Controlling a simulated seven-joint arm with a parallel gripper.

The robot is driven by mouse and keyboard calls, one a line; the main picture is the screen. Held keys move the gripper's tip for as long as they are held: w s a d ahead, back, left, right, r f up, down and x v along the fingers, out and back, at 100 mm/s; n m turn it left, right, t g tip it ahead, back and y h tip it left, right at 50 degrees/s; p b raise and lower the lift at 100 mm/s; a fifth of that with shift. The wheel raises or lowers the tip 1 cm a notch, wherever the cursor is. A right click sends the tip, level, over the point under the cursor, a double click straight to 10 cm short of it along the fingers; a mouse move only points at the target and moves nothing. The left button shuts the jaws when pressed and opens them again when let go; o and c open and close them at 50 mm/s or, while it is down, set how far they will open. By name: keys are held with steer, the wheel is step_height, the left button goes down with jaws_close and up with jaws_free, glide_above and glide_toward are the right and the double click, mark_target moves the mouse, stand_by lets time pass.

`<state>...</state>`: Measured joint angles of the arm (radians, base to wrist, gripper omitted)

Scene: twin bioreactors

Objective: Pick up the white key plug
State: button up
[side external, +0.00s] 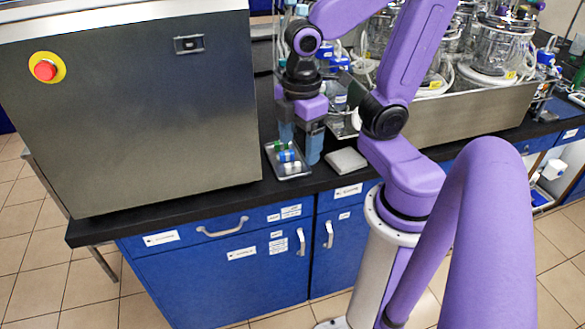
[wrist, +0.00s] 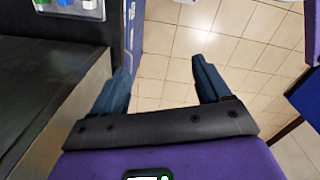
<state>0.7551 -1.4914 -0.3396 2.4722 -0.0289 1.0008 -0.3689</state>
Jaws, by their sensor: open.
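A small metal tray (side external: 293,175) sits near the front edge of the black bench and holds several small coloured pieces. A white piece (side external: 291,168), which may be the white key plug, lies at its front beside a blue one (side external: 286,156); its shape is too small to tell. My gripper (side external: 298,153) is open with its fingers pointing down at the tray in the side view. In the wrist view, the tray (wrist: 70,15) is cut off at the top left, outside the fingers of my gripper (wrist: 160,65), with only floor between them.
A large steel cabinet (side external: 130,120) with a red button stands left of the tray. A flat grey block (side external: 346,160) lies to its right. A steel trough (side external: 455,112) with glass vessels stands at the back right. The bench edge is close in front.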

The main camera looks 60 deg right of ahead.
steer(key=w+d+r, duration=0.2)
steer(key=w+d, duration=0.2)
steer(key=d, duration=0.1)
steer(key=m, duration=2.2)
glide_above(293, 164)
step_height(293, 164, down, 3)
step_height(293, 164, down, 18)
steer(key=shift+r, duration=0.25)
steer(key=c, duration=1.2)
